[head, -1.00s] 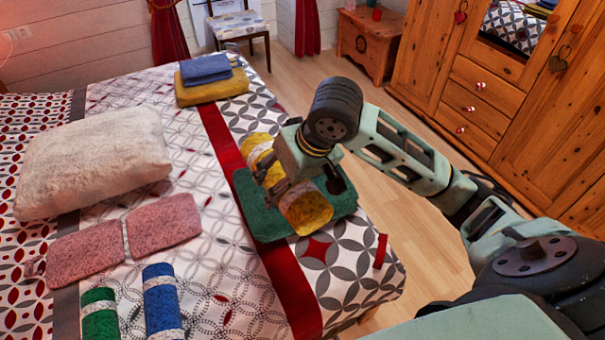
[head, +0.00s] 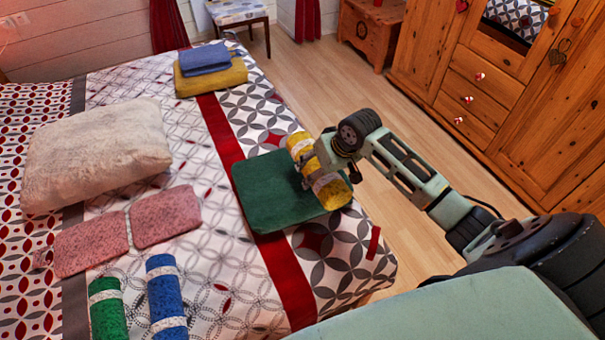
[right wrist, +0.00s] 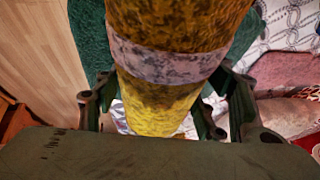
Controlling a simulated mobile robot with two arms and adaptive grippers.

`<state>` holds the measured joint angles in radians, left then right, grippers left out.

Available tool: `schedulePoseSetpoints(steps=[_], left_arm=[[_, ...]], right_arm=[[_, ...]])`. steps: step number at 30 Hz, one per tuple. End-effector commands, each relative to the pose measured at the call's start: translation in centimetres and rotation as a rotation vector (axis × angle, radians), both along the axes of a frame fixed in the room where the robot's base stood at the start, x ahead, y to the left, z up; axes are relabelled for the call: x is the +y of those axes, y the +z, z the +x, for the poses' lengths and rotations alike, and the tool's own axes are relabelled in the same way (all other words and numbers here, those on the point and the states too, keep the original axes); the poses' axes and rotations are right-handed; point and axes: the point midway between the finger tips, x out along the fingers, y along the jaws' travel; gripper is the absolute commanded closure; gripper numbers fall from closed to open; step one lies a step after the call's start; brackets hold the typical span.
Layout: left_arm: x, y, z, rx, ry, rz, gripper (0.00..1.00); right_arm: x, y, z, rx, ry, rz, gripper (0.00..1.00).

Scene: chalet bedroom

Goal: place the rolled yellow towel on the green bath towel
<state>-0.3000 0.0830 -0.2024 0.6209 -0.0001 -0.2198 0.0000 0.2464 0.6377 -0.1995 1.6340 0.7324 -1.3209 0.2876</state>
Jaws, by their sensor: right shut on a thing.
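The rolled yellow towel (head: 327,186) has white bands and is held in my right gripper (head: 312,172). In the head view it shows over the right edge of the green bath towel (head: 262,200), which lies flat on the bed. In the right wrist view the yellow roll (right wrist: 165,95) fills the middle, with the gripper fingers (right wrist: 165,105) on both sides of it. Green towel cloth (right wrist: 92,40) shows behind it. I cannot tell whether the roll touches the green towel. My left gripper is not in view.
A blue towel (head: 204,59) lies on a folded yellow towel (head: 232,76) at the bed's far end. Rolled green (head: 108,315) and blue (head: 163,290) towels, pink cloths (head: 165,216) and a white pillow (head: 100,150) are on the left. A wooden wardrobe (head: 550,120) stands right.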

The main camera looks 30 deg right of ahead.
Motion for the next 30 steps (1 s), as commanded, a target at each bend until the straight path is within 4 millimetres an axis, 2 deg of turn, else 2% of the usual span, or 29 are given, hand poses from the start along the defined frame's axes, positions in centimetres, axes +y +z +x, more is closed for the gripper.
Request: schedulePoseSetpoints(steps=[1, 6, 11, 16, 22, 30], left_arm=[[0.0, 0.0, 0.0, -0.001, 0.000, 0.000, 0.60], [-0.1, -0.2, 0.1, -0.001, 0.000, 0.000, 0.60], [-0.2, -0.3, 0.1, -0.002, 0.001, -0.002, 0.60], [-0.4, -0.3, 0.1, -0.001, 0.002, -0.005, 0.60], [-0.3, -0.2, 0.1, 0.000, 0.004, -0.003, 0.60], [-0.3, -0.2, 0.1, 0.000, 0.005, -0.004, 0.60]], right_arm=[[0.2, -0.5, 1.2, -0.002, -0.002, 0.002, 0.67], [0.7, -2.3, 4.1, -0.001, -0.001, 0.000, 0.67], [0.9, -3.3, 5.7, -0.001, 0.000, 0.000, 0.67], [1.0, -4.3, 6.1, 0.000, 0.001, 0.000, 0.67], [1.0, -7.1, 6.0, 0.002, 0.000, -0.001, 0.67], [1.0, -7.6, 6.1, -0.002, 0.000, -0.001, 0.67]])
